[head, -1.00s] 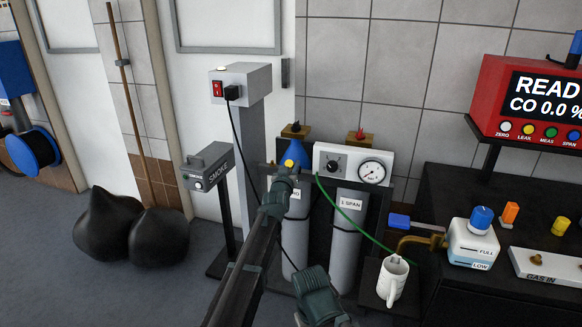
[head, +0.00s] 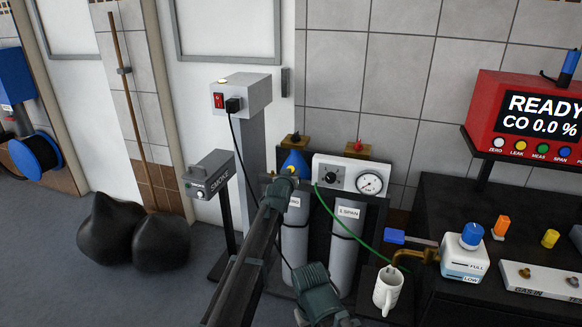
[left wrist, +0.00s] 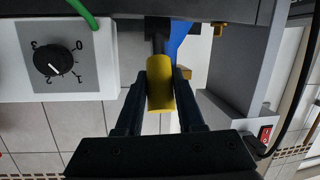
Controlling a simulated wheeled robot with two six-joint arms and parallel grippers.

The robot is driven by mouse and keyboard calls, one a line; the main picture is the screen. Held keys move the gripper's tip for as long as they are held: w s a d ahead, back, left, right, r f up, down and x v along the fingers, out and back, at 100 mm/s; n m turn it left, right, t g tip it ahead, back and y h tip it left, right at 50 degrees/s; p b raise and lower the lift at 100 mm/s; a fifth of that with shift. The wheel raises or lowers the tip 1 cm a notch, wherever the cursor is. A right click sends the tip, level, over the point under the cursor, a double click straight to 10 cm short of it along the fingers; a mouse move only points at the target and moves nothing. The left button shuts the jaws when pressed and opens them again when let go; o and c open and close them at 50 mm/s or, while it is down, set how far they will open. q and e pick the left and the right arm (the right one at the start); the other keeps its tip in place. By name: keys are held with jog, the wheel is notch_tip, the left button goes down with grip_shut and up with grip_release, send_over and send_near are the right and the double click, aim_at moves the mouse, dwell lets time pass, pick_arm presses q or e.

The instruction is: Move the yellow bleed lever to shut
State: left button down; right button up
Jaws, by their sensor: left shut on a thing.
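The yellow bleed lever (left wrist: 160,85) shows in the left wrist view as a short yellow grip on a dark stem. My left gripper (left wrist: 155,92) is shut on it, one finger on each side. In the head view, my left gripper (head: 281,182) is in front of the blue cone-shaped part (head: 295,162) above the left gas cylinder. Only a small bit of yellow shows at the gripper there, and the rest of the lever is hidden.
Beside the lever is a white panel (head: 325,168) with a dial and gauge; a green hose runs from it. Grey cylinders (head: 343,245) stand below. A grey post (head: 250,150) with a red switch and black cable is left. A white mug (head: 387,290) stands lower right.

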pick_arm(q)
jog(key=w+g+p, duration=0.1)
jog(key=p, duration=0.2)
jog(key=w+r+g+p, duration=0.1)
jog(key=g+p, duration=0.1)
jog(key=p, duration=0.1)
jog(key=w+d+r+g+y+p, duration=0.1)
jog(key=g+p, duration=0.1)
jog(key=p, duration=0.1)
jog(key=shift+w+r, duration=0.15)
jog(key=shift+w, duration=0.1)
jog(key=shift+w+d+f+m+g+y+p, duration=0.15)
jog(key=shift+w+g+p, duration=0.15)
jog(key=shift+g+p, duration=0.3)
jog(key=shift+w+d+f+m+g+y+p, duration=0.15)
jog(key=shift+w+g+p, duration=0.2)
jog(key=shift+p, duration=0.45)
jog(key=c, duration=0.5)
grip_release()
jog(key=shift+s+r, duration=0.1)
jog(key=shift+s, duration=0.05)
jog(key=p+v, duration=1)
jog(key=v, duration=0.3)
jog(key=shift+r+p, duration=0.4)
